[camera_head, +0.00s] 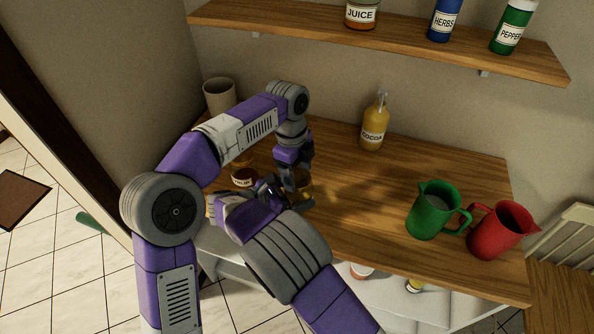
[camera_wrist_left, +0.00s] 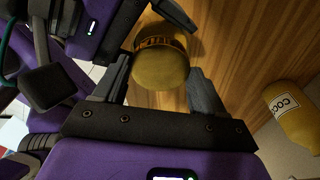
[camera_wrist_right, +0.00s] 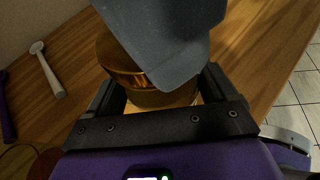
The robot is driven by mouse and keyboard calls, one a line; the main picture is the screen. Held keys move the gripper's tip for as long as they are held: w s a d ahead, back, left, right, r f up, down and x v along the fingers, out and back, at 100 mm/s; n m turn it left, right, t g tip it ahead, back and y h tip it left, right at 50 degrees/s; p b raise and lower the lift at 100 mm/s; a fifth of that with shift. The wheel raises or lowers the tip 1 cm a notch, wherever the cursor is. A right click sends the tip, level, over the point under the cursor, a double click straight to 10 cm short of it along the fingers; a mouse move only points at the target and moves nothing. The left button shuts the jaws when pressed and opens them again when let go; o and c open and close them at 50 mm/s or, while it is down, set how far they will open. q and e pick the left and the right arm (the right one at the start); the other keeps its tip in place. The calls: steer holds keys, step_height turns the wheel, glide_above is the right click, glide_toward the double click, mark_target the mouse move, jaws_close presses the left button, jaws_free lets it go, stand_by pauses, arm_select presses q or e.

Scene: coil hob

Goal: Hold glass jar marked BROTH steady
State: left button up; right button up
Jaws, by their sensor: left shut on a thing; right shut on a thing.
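The jar (camera_head: 304,188) is a yellow-amber glass jar on the wooden counter, mostly hidden by my grippers in the head view. In the left wrist view the jar (camera_wrist_left: 160,70) lies between the fingers, with an orange-brown label band I cannot read. My left gripper (camera_head: 296,172) comes down from above and is shut on the jar. My right gripper (camera_head: 275,188) reaches in from the front and is shut on the jar too. In the right wrist view a large grey part of my left gripper covers much of the jar (camera_wrist_right: 117,58).
A cream cup (camera_head: 219,95) is at the back left, a COCOA bottle (camera_head: 374,125) at the back. A green jug (camera_head: 430,212) and red jug (camera_head: 497,232) stand right. A shelf (camera_head: 400,45) runs above.

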stand_by(0.3)
arm_select(q)
steer(key=o, duration=1.2)
steer(key=r, duration=0.8)
steer(key=a+r, duration=0.1)
steer(key=r, duration=0.3)
steer(key=shift+w+a, duration=0.1)
steer(key=shift+w, duration=0.25)
arm_select(e)
steer(key=o, duration=1.2)
steer(key=shift+o, duration=0.2)
